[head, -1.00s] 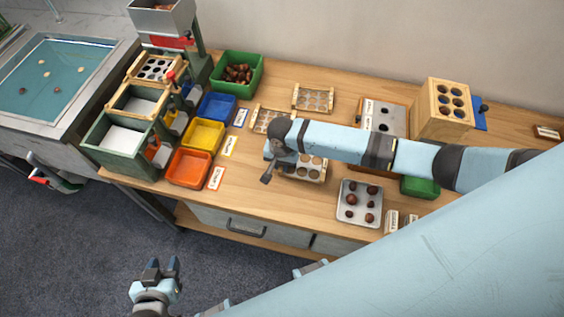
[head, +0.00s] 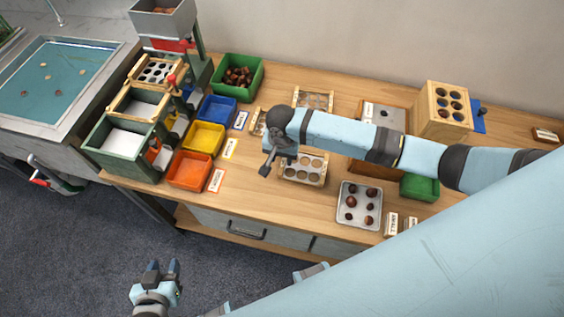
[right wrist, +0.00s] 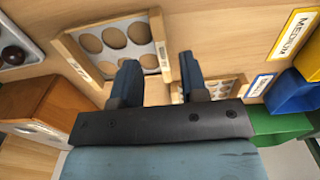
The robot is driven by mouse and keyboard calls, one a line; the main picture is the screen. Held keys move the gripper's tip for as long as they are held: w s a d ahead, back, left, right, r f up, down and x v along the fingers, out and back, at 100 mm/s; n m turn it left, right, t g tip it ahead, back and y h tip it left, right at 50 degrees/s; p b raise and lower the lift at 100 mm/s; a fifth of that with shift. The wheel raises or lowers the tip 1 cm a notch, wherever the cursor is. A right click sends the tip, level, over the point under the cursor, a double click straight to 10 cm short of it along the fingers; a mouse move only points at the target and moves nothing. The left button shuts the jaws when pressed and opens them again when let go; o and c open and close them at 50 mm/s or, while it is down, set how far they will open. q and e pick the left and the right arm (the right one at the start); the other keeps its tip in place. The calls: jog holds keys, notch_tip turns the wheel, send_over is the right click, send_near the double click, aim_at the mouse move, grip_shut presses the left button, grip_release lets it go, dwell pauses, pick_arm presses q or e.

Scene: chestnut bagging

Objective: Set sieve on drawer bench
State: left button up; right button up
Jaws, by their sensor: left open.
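Several wooden-framed sieves with round holes are in view. One sieve (head: 317,180) lies flat near the front of the drawer bench (head: 330,213) and shows large in the right wrist view (right wrist: 103,68). A second sieve (head: 258,123) is partly hidden behind my right arm; a third (head: 314,101) lies further back. My right gripper (head: 267,165) is above the bench beside the near sieve's left end. In the right wrist view its fingers (right wrist: 158,77) are apart, with the sieve's end bar showing between them. My left gripper (head: 163,266) is open and empty, over the floor.
Orange (head: 188,171), yellow (head: 204,138) and blue bins (head: 217,109) stand left, with labels beside them. A green chestnut bin (head: 237,79) is behind. A metal tray of chestnuts (head: 360,221) lies right of the near sieve. A green sorting stand (head: 110,150) is far left.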

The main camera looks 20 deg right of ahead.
notch_tip(320, 180, up, 6)
jog(key=s+a+f+n+t+y, duration=0.1)
jog(key=s+a+f+n, duration=0.1)
jog(key=s+a+f+n+t+y, duration=0.1)
jog(key=s+a+t+y, duration=0.1)
jog(key=s, duration=0.1)
jog(key=s+a+f+n+t+y, duration=0.2)
jog(key=s, duration=0.1)
jog(key=shift+a+f+n, duration=0.3)
jog(key=shift+a, duration=0.05)
jog(key=s+t, duration=0.1)
jog(key=s+d+n+t, duration=0.1)
jog(key=s+d, duration=0.1)
jog(key=shift+s+d+f+n+t, duration=0.1)
jog(key=shift+s+f+n+t, duration=0.2)
jog(key=shift+n+t, duration=0.1)
jog(key=s+d+n+t, duration=0.1)
jog(key=s, duration=0.1)
jog(key=s+d+n+t+h, duration=0.1)
jog(key=s+d, duration=0.1)
jog(key=s+d+n+t, duration=0.1)
jog(key=s+d, duration=0.1)
jog(key=shift+d+r+h, duration=0.15)
jog(key=shift+r+h, duration=0.05)
jog(key=shift+h, duration=0.1)
